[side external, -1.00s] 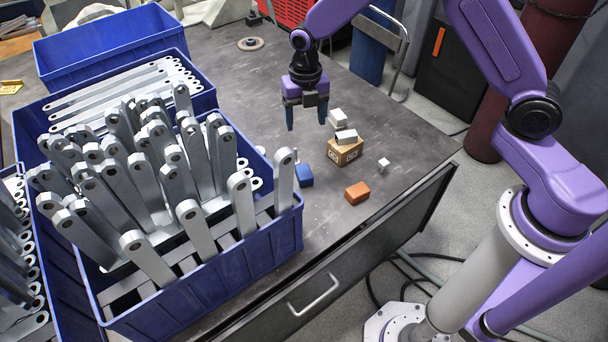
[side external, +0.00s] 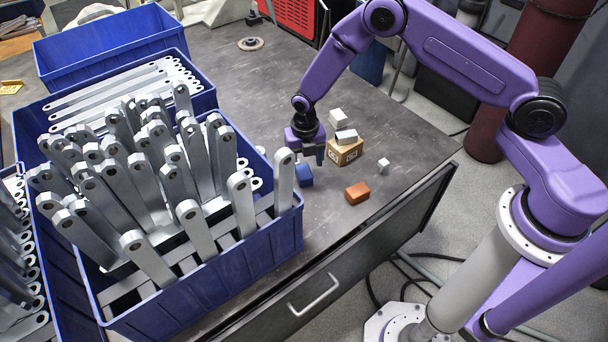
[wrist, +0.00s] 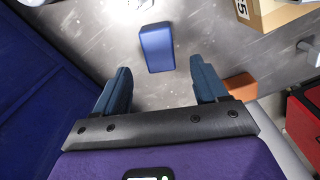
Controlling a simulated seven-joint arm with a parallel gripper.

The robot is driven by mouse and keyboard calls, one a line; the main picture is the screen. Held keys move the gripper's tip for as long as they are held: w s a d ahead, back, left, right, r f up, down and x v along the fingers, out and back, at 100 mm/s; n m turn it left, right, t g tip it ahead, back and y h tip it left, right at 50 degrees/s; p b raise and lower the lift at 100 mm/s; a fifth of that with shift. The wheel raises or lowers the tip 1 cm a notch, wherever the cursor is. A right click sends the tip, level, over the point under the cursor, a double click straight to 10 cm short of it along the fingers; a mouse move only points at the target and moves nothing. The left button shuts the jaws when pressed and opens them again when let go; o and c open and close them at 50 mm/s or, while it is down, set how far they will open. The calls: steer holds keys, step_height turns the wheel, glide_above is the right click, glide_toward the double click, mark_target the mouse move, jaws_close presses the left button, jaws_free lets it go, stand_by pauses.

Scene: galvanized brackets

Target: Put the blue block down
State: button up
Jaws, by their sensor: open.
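The blue block (side external: 304,175) rests on the dark table just right of the big bracket bin. In the wrist view the blue block (wrist: 157,47) lies flat ahead of the two fingers, apart from them. My gripper (side external: 309,156) is low over the table, just behind and above the block in the side view. In the wrist view my gripper (wrist: 160,85) is open, its blue fingers apart with nothing between them.
The blue bin (side external: 290,225) of grey brackets stands close left of the block. A cardboard box (side external: 347,154) with a white block (side external: 346,136) on top stands to the right, near an orange block (side external: 357,193) and a small white cube (side external: 384,164). Bare table lies between.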

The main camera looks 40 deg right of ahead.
mark_target(304, 171)
steer(key=shift+w+d+f, duration=0.1)
steer(key=shift+w+f, duration=0.1)
steer(key=shift+f, duration=1.2)
steer(key=shift+w+f, duration=0.15)
steer(key=shift+f, duration=1.25)
steer(key=c, duration=1.2)
steer(key=shift+r, duration=0.15)
steer(key=shift+c, duration=0.2)
